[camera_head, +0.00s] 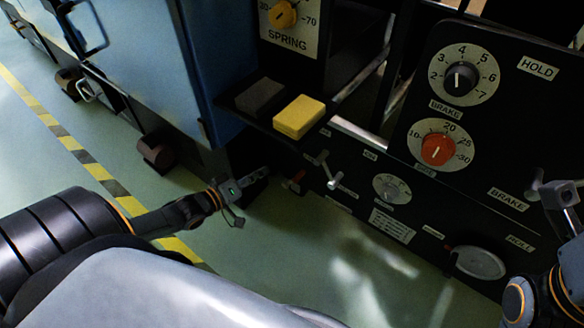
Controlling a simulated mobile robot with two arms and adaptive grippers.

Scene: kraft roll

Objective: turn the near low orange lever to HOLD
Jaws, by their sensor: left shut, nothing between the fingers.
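A small orange-red lever (294,182) sits low on the black machine front, near the floor, left of a metal T-handle (328,170). Its setting is too small to read. My left gripper (262,174) is shut and empty, just left of the lever, with a small gap between them in the picture. A HOLD label (538,66) is at the upper right.
The panel carries a black knob (461,78), a red knob (437,149), a grey dial (391,188) and a yellow pad (299,117) on a ledge. A blue cabinet (150,60) stands at the left. Green floor (300,250) is clear below the panel.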

